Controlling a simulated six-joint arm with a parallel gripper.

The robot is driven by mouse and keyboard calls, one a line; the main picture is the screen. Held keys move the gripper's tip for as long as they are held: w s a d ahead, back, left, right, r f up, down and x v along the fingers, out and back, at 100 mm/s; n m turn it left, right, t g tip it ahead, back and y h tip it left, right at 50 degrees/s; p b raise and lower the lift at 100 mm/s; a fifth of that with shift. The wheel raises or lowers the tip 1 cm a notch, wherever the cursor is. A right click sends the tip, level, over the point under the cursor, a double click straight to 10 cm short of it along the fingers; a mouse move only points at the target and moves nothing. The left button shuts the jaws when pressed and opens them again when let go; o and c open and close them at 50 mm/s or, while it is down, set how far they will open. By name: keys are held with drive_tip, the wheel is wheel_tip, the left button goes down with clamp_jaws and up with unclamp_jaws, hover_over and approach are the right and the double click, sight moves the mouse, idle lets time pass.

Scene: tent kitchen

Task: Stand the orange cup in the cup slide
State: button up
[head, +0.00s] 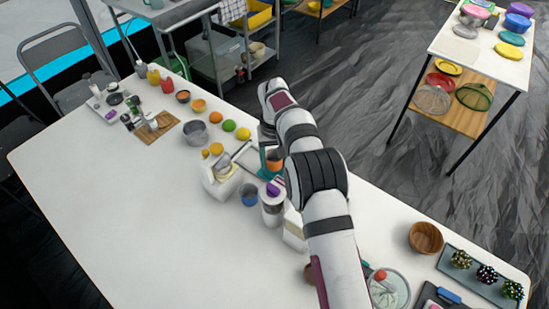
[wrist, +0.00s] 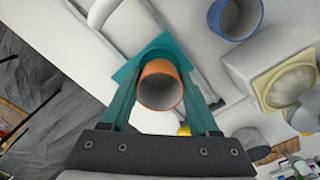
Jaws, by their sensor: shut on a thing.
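The orange cup (wrist: 160,88) is between the teal fingers of my gripper (wrist: 155,55) in the wrist view, its open mouth facing the camera. The fingers are shut on it. In the head view my gripper (head: 268,160) is over the far edge side of the white table, with the orange cup (head: 275,166) partly hidden by my arm. In the wrist view, a pale channel with grey rails (wrist: 203,72), perhaps the cup slide, runs beneath and beyond the gripper. I cannot tell how high the cup is above it.
The table's left front is clear.

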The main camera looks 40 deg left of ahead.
drive_tip(key=shift+f, duration=0.65)
idle(0.5)
drive_tip(key=shift+r, duration=0.65)
drive_tip(key=shift+f, duration=0.8)
idle(0.4)
drive_tip(key=o, duration=0.7)
wheel_tip(320, 180, up, 11)
idle(0.4)
